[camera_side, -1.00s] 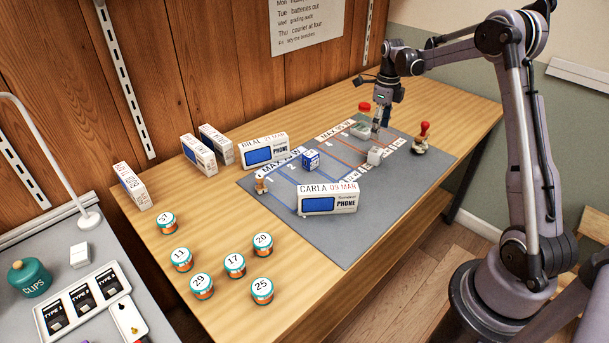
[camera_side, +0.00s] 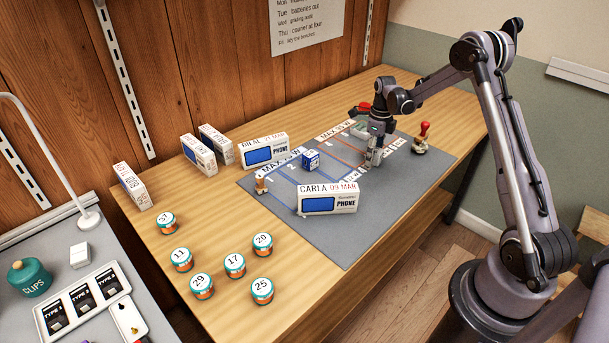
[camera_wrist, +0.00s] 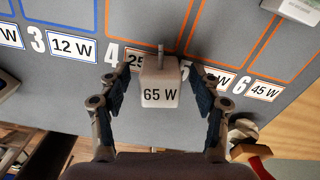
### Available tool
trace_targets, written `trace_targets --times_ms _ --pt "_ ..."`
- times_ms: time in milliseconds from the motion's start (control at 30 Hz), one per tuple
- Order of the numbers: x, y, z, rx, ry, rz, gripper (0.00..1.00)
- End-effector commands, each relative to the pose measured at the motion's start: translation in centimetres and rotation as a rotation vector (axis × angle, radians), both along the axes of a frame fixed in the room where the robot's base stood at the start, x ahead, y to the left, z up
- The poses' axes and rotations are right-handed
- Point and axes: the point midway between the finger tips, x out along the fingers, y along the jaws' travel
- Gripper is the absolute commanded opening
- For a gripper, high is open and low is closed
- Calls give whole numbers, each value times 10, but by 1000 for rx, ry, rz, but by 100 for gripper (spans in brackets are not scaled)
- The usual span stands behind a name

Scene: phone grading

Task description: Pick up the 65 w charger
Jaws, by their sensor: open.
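The 65 W charger (camera_wrist: 160,92) is a small pale cube with a metal prong, marked "65 W". In the wrist view it lies between the two open fingers of my gripper (camera_wrist: 162,88), with a gap on each side. It sits near the 4 and 5 labels of the grey mat (camera_wrist: 60,100). In the side view my gripper (camera_side: 372,163) is low over the mat and hides most of the charger.
Several numbered jars (camera_side: 235,265) are at the front left of the table.

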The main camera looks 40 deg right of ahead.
Motion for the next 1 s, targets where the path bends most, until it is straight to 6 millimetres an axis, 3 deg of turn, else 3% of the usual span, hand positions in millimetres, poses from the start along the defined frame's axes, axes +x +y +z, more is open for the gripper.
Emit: trace_targets --times_ms 133,167,333,367,767,1000 --pt "0 0 0 0 0 0 64" --pt "0 0 0 0 0 0 58" --pt "0 0 0 0 0 0 9" --pt "0 0 0 0 0 0 4" --pt "0 0 4 0 0 0 4" --pt "0 0 30 0 0 0 4"
